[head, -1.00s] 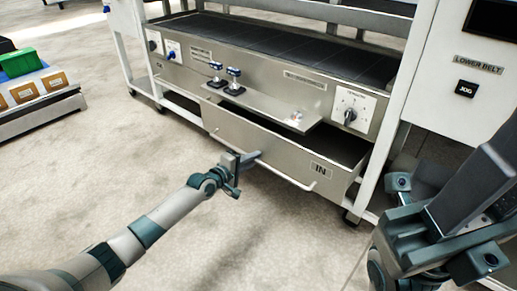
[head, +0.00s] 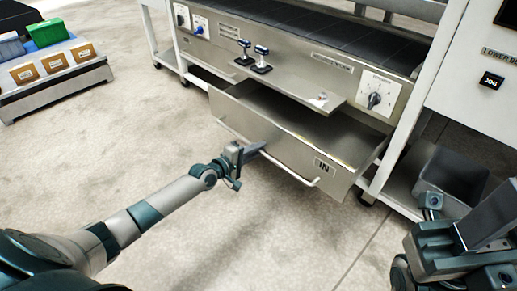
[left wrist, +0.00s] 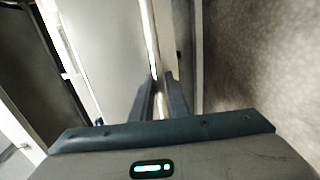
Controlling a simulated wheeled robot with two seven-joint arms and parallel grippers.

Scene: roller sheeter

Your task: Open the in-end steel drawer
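The steel drawer (head: 335,158) marked IN stands pulled out from under the roller sheeter, and its inside shows. Its long bar handle (head: 300,179) runs along the front panel. My left gripper (head: 257,148) is at the left part of this handle. In the left wrist view the handle bar (left wrist: 153,50) runs down between the two fingers (left wrist: 159,92), which look closed around it. My right gripper (head: 490,225) is at the lower right, away from the drawer, and its fingertips cannot be made out clearly.
A steel shelf (head: 300,91) with two small blue-topped devices juts out above the drawer. A grey bin (head: 455,175) sits at the right by the white frame. A low platform (head: 60,82) with boxes stands at the far left. The floor before the drawer is clear.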

